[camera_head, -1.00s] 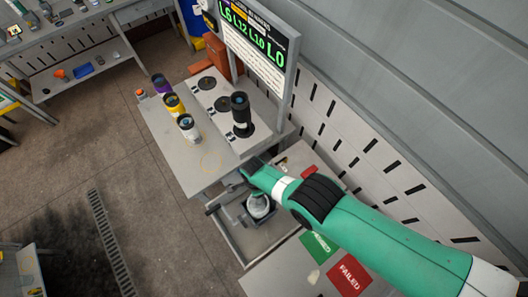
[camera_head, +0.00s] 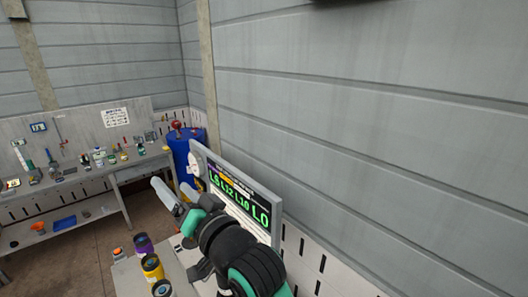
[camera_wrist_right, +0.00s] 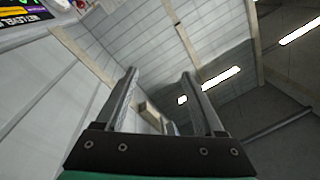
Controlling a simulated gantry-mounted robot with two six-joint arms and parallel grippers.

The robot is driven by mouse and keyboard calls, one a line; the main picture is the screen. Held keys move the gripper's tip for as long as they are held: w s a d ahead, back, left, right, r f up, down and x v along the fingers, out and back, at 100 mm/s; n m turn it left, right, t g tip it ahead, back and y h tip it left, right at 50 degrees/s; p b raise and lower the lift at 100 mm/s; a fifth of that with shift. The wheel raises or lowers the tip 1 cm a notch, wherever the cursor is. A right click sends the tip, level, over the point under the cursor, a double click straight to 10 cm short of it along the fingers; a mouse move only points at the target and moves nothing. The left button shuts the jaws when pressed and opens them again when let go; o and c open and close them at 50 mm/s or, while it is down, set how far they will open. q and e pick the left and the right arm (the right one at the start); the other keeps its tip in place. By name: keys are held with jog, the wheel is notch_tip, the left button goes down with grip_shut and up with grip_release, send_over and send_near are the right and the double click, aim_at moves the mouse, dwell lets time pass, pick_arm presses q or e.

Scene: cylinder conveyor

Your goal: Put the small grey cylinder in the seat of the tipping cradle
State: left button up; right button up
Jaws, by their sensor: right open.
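My right gripper (camera_head: 172,188) is raised in front of the display sign in the head view, its fingers pointing up and left. In the right wrist view the two fingers (camera_wrist_right: 158,78) stand well apart with nothing between them. They point toward the wall and ceiling. I cannot pick out the small grey cylinder. The tipping cradle is not in view. My left gripper is not in view.
The display sign (camera_head: 236,200) stands close behind my right arm. A purple cylinder (camera_head: 142,246) and a yellow cylinder (camera_head: 152,268) stand on the grey table (camera_head: 122,281). A blue barrel (camera_head: 183,155) and a workbench (camera_head: 75,178) are farther back.

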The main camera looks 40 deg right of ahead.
jog(key=s+d+r+n+t, duration=0.2)
jog(key=s+r+n+t, duration=0.5)
jog(key=s+r, duration=1.2)
jog(key=s+t, duration=0.1)
jog(key=s, duration=0.2)
jog(key=shift+s+d+r, duration=0.2)
jog(key=shift+s+d, duration=0.15)
jog(key=shift+d, duration=0.05)
notch_tip(320, 180, down, 26)
jog(key=b, duration=2.6)
jog(key=shift+f, duration=0.1)
